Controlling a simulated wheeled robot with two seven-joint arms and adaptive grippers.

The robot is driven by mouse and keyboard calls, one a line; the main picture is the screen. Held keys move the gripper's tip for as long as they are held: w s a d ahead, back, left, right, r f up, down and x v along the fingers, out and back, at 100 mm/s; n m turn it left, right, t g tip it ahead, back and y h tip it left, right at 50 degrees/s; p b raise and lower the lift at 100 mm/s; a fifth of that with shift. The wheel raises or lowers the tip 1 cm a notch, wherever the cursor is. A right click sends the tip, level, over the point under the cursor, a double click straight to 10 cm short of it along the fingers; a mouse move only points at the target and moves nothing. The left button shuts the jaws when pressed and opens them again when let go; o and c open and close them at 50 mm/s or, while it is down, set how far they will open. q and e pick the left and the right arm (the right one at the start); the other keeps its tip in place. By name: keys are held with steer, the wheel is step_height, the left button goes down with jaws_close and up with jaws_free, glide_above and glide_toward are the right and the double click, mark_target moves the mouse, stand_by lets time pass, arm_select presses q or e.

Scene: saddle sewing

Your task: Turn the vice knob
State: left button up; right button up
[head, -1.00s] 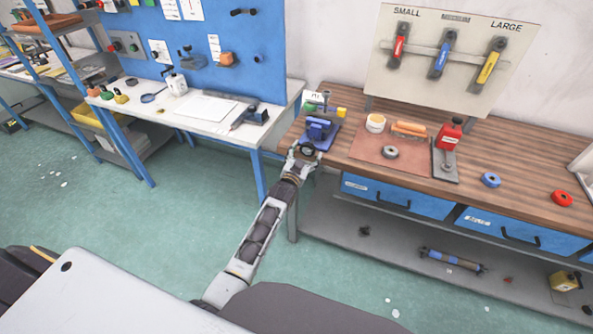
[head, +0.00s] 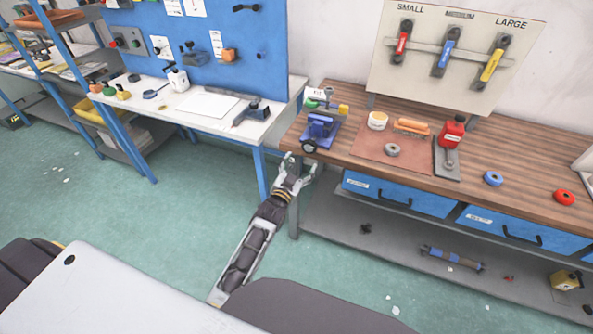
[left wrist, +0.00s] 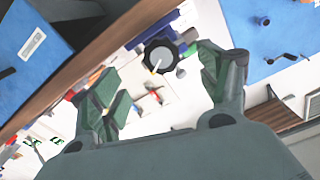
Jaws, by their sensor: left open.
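The blue vice (head: 321,127) sits at the left front corner of the wooden workbench. Its round black knob (head: 309,146) faces the front edge. My left gripper (head: 302,160) is open and empty, just in front of and below the knob, apart from it. In the left wrist view the black knob (left wrist: 161,56) shows beyond and between the spread fingers of my left gripper (left wrist: 165,82), with a light pointer-like mark on its face. My right gripper is not in view.
A white table (head: 180,112) with a blue pegboard (head: 240,50) stands to the left. The green floor in front is mostly clear.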

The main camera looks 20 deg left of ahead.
arm_select(q)
steer(key=shift+s, duration=1.2)
steer(key=s+d+f+n+g, duration=0.15)
steer(key=s+f, duration=0.25)
steer(key=f, duration=0.7)
steer(key=s+f+g, duration=0.3)
steer(key=f, duration=0.7)
steer(key=s+d+f+n+g, duration=0.1)
steer(key=s+f+g, duration=0.25)
steer(key=f, duration=0.75)
steer(key=s+f+g, duration=0.4)
steer(key=s+f, duration=1.2)
steer(key=s, duration=0.1)
steer(key=s+a+f+g, duration=0.1)
steer(key=s+a+f, duration=0.1)
steer(key=s, duration=0.6)
steer(key=s+a+f+m+g, duration=0.1)
steer(key=s+f, duration=0.3)
steer(key=s, duration=0.5)
steer(key=s+a+f+g, duration=0.3)
steer(key=s+a, duration=0.1)
steer(key=s, duration=0.5)
steer(key=shift+f+y, duration=0.3)
steer(key=shift+s, duration=0.1)
